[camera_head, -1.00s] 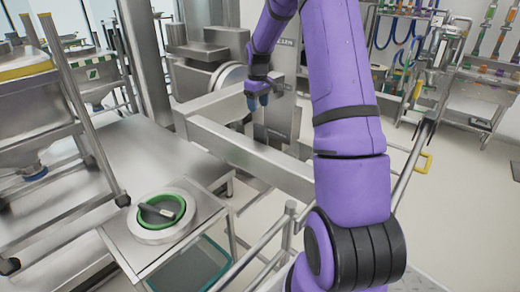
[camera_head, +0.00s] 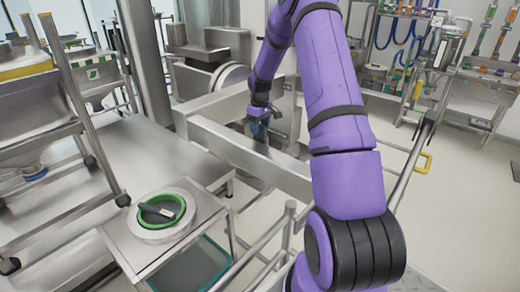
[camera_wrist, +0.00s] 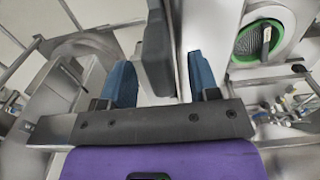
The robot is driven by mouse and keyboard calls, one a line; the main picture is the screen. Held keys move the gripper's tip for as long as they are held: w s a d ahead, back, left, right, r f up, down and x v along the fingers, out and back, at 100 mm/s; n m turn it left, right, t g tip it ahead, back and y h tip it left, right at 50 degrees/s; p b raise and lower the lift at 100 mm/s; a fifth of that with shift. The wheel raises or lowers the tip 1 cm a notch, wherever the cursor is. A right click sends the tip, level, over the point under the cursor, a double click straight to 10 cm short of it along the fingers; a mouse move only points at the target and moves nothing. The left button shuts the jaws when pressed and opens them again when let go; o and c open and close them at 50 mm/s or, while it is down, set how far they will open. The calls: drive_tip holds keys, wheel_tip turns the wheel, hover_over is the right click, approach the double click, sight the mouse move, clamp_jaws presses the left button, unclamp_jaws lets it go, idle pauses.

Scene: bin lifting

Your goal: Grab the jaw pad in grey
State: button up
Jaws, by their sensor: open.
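A grey jaw pad (camera_wrist: 157,55) shows in the wrist view as an upright slab beside a light metal bar. My gripper (camera_wrist: 161,78) is open, with one blue finger on each side of the pad's near end. There are gaps between the pad and both fingers, so it is not clamped. In the head view my gripper (camera_head: 260,124) is low over the metal frame, and the pad is hard to make out behind and below it.
A metal rail frame (camera_head: 225,138) surrounds the area under my gripper. A small metal stand (camera_head: 130,246) with a green ring (camera_head: 181,212) and a dark-handled piece is at the lower left. A steel table (camera_head: 150,150) is at the left. Open floor lies to the right.

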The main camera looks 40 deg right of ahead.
wheel_tip(320, 180, down, 2)
drive_tip(key=shift+f, duration=0.1)
clamp_jaws()
drive_tip(key=shift+r, duration=0.2)
